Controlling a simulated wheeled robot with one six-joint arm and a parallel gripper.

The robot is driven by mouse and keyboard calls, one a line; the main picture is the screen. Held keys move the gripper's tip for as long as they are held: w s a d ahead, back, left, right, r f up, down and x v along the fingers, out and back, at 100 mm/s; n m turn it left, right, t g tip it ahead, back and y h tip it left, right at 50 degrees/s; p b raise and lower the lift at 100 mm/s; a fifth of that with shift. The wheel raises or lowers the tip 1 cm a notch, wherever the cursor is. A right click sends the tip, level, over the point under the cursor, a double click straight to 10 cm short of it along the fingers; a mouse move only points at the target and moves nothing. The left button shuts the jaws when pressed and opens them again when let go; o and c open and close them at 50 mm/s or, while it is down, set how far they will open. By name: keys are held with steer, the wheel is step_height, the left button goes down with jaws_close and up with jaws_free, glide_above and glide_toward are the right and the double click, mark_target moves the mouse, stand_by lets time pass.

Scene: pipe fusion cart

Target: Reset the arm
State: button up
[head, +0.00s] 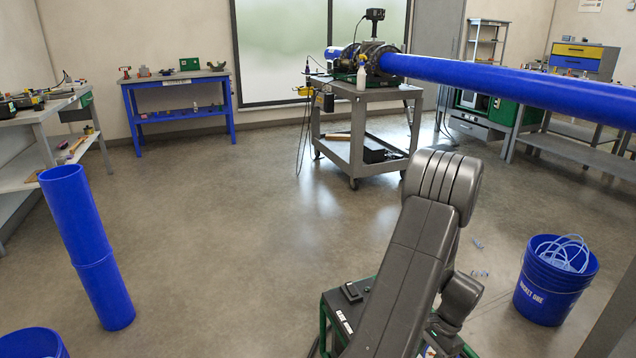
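My grey arm is folded in the lower middle of the head view, with its elbow upright and its links dropping toward my base. My gripper is not visible in this view. The grey pipe fusion cart (345,148) stands beyond the arm. The clamping machine (362,62) on top of it holds a long blue pipe (500,80) that runs off to the right edge.
An upright blue pipe (88,240) stands on the floor at left, near a blue bucket (30,345). A blue bucket (550,285) with clear tubing stands at right. Workbenches line the walls, including a blue one (180,78). The floor (230,210) between is mostly clear.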

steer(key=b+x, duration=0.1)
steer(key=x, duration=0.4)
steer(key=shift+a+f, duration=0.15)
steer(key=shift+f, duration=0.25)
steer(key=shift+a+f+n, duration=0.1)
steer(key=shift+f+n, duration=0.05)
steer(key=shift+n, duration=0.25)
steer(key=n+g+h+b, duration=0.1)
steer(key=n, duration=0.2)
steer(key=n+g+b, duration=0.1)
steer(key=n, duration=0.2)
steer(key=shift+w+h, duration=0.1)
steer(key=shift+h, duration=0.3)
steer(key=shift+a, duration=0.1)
